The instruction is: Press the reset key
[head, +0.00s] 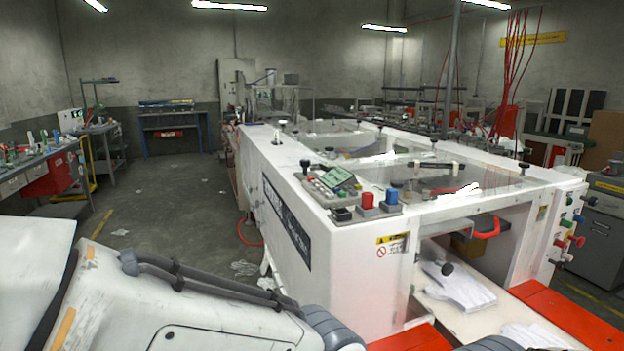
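A small control panel with a greenish screen (336,178) sits on the near left top corner of the white machine (345,260). At its front edge are a black key (342,213), a red key (367,200) and a blue key (391,197), each on its own small block. Their labels are too small to read, so I cannot tell which is the reset key. My arm parts fill the lower left and reach the bottom edge. Neither gripper's fingertips show, and nothing is seen touching the keys.
White gloves (462,292) lie on the tray in the machine's front opening. Red panels (565,318) flank it. Coloured knobs (575,240) stick out at the machine's right end. A workbench (60,165) stands at the left. Open floor (165,205) lies between bench and machine.

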